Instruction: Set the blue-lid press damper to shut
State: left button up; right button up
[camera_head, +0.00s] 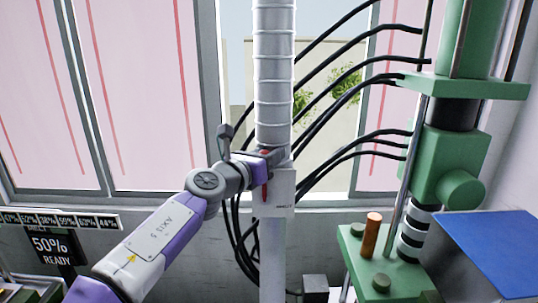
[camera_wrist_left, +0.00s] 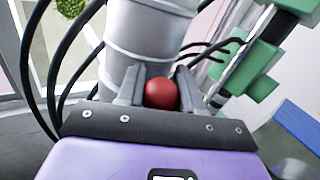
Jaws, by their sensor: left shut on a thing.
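A pale ribbed duct (camera_head: 273,75) runs down the middle of the head view into a pale damper box (camera_head: 285,192). My left gripper (camera_head: 268,156) is at the front of this duct, at the top of the box. In the left wrist view, its two fingers (camera_wrist_left: 160,95) are shut on a red knob (camera_wrist_left: 161,93), one on each side. A thin red part (camera_head: 265,191) shows below the gripper. The small lettering on the box is too small to read, and the gripper hides part of the damper handle. My right gripper is out of view.
A green press (camera_head: 451,165) stands at the right, with a blue lid (camera_head: 490,250) in front of it and an orange cylinder (camera_head: 371,234) on its base. Black hoses (camera_head: 345,92) run from the press behind the duct. A sign (camera_head: 54,249) reads 50% READY at lower left.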

pick_arm(q)
grip_shut()
jog(key=shift+d+f+m+g+y, duration=0.15)
jog(key=shift+d+m+g+y, duration=0.15)
jog(key=shift+d+m, duration=0.35)
jog(key=shift+d+f+m+g+y, duration=0.25)
jog(key=shift+d+m, duration=0.2)
jog(key=shift+d, duration=0.35)
jog(key=shift+r, duration=0.1)
jog(key=o, duration=1.1)
grip_release()
jog(key=shift+c, duration=0.2)
jog(key=b+v, duration=0.1)
jog(key=v, duration=0.6)
jog(key=shift+s+a, duration=0.25)
jog(key=shift+s, duration=0.05)
